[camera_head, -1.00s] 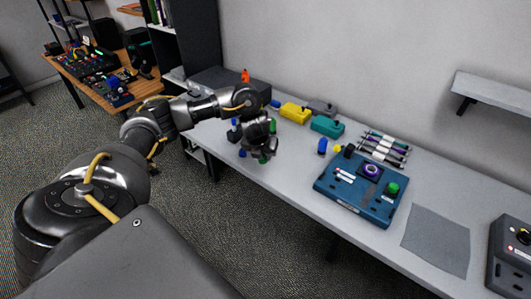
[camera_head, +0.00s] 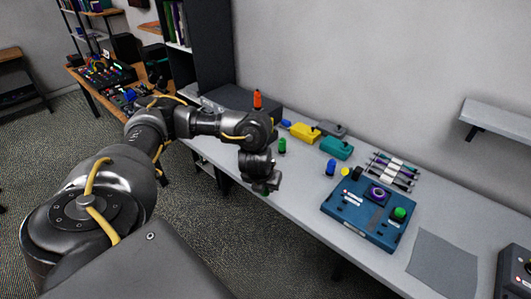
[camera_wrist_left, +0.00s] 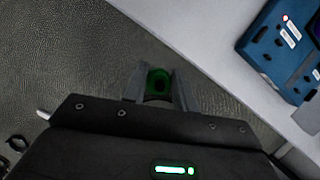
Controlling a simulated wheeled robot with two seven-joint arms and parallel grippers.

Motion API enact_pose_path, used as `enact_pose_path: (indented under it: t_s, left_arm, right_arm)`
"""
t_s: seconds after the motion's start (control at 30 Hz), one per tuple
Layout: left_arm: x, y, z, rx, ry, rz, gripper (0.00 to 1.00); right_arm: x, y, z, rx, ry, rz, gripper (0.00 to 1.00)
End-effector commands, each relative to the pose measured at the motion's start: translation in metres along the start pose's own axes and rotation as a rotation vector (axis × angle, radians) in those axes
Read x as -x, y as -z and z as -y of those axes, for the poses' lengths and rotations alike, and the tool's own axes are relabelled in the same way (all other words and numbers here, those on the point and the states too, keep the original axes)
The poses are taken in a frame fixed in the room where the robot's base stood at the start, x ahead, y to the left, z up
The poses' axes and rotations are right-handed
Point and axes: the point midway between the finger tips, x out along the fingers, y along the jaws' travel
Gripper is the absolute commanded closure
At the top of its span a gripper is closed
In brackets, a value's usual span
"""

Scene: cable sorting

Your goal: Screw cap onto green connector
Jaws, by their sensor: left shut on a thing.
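My left gripper (camera_head: 264,189) hangs at the front edge of the table. In the left wrist view its two fingers (camera_wrist_left: 159,88) are shut on a green cap (camera_wrist_left: 158,79), which has a dark hollow in its middle. Bare floor shows behind the cap in that view. In the head view the cap is mostly hidden by the gripper. A green round connector (camera_head: 399,213) stands on the right part of the blue box, apart from the gripper. Another green piece (camera_head: 282,146) stands upright on the table behind the gripper. My right gripper is not in view.
The blue box (camera_head: 345,216) lies on the grey table; its corner also shows in the left wrist view (camera_wrist_left: 277,45). Blue (camera_head: 331,167) and yellow (camera_head: 345,172) pieces stand behind it. Yellow (camera_head: 304,133) and teal (camera_head: 336,148) blocks sit farther back. A grey mat (camera_head: 443,264) lies right.

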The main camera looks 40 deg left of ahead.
Motion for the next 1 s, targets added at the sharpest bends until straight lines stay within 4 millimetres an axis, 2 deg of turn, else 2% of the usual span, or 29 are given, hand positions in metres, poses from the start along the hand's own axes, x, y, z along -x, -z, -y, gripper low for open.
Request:
enact_pose_path:
  t_s: [0.27,0.47,0.67,0.77,1.0]
  left_arm:
    - [-0.005,0.01,0.013,0.092,-0.039,0.003,0.93]
    - [-0.015,0.036,0.038,0.351,-0.152,0.01,0.93]
    - [-0.028,0.076,0.064,0.766,-0.325,0.006,0.93]
    - [-0.033,0.101,0.078,1.05,-0.441,0.005,0.93]
    - [-0.038,0.165,0.102,1.836,-0.772,-0.007,0.93]
  right_arm:
    - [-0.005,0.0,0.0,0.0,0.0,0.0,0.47]
    - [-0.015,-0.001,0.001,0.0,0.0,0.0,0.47]
    - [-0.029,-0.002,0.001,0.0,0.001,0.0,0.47]
    - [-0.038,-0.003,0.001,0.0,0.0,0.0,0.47]
    - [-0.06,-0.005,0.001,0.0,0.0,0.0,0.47]
